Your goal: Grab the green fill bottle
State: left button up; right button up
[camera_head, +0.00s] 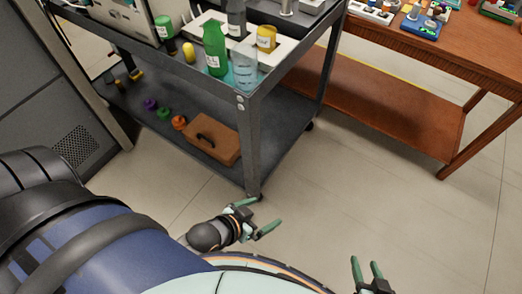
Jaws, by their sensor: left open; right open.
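A green bottle (215,48) with a white label stands upright near the front corner of the dark cart's top shelf. A smaller bottle with a green cap (165,33) stands to its left. I cannot tell from the labels which is the fill bottle. My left gripper (261,217) is open and empty, low over the floor in front of the cart. My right gripper (367,266) is open and empty at the bottom edge of the view. Both are well apart from the bottles.
The cart (253,140) holds a clear container (245,66), a yellow-orange bottle (267,38) and a grey bottle (237,18) close to the green bottle. Its lower shelf holds a brown case (212,139). A wooden table (440,65) stands right. Floor (350,165) between is clear.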

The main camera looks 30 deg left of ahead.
aim_at(213, 38)
jog(key=u, duration=1.25)
